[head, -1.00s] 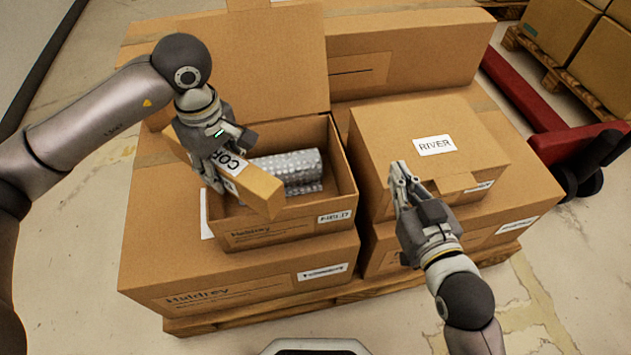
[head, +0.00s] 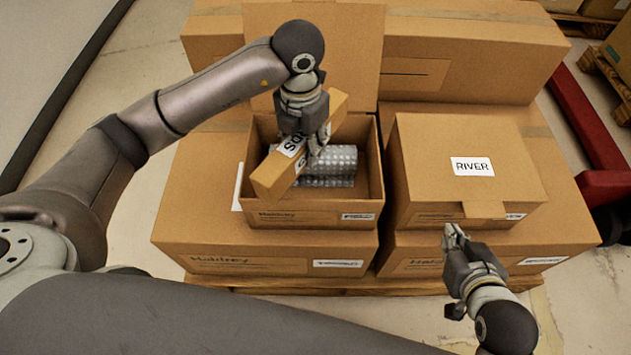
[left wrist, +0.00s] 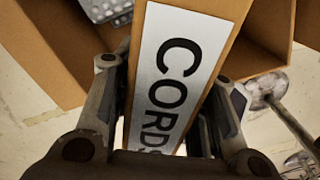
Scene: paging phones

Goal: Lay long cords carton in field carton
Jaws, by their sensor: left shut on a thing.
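The long cords carton (head: 271,181), a slim brown box with a white label, is gripped in my left gripper (head: 312,148). It is tilted diagonally over the open carton (head: 312,218), its near end over the left part of the opening. In the left wrist view the label on the long carton (left wrist: 180,75) reads CORDS, with the fingers of my left gripper (left wrist: 166,76) on both sides. The open carton has its lid raised at the back; no word FIELD is readable on it. My right gripper (head: 455,236) is empty in front of the closed carton; its finger gap is unclear.
A silvery bubble-wrapped roll (head: 335,165) lies inside the open carton. A closed carton labelled RIVER (head: 425,160) stands to its right. Both sit on larger cartons (head: 215,225) on a wooden pallet (head: 300,284). A red pallet jack (head: 585,130) is at the right.

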